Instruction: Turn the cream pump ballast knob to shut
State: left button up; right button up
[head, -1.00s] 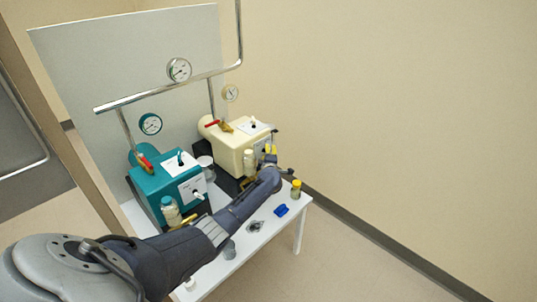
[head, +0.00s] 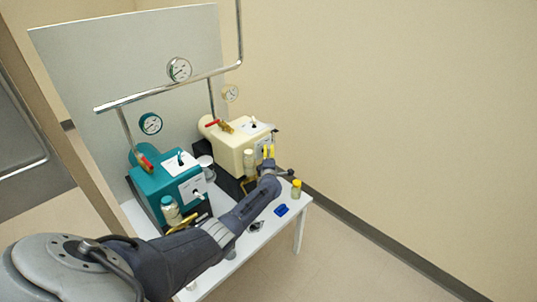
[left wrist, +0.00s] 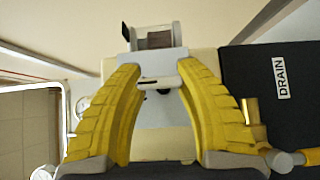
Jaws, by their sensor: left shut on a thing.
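The cream pump (head: 236,146) stands on the table at the right of the teal pump. My left gripper (head: 268,152) has its yellow fingers at the pump's front face. In the left wrist view the fingers (left wrist: 151,76) are shut on a small pale bar-shaped knob (left wrist: 147,81) in front of a light plate (left wrist: 150,113) on the cream face. The knob's pointing direction is hard to read, and the gripper hides it in the head view. My right gripper is not in view.
The teal pump (head: 165,183) stands at the left, with a jar (head: 171,210) before it. A yellow-capped jar (head: 296,188) and a blue item (head: 281,210) sit near the table's right edge. A dark part labelled DRAIN (left wrist: 280,78) lies beside the cream pump.

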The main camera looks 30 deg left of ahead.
pick_arm(q)
jog(key=shift+d+f, duration=0.15)
jog(key=shift+d, duration=0.2)
jog(key=o, duration=0.9)
jog(key=shift+d, duration=0.1)
jog(key=shift+o, duration=1.3)
jog(key=shift+w, duration=0.1)
jog(key=shift+o, duration=0.6)
jog(key=shift+a, duration=0.25)
jog(key=shift+s, duration=0.2)
jog(key=v, duration=1.1)
jog(key=shift+s+d, duration=0.25)
jog(key=shift+s, duration=0.1)
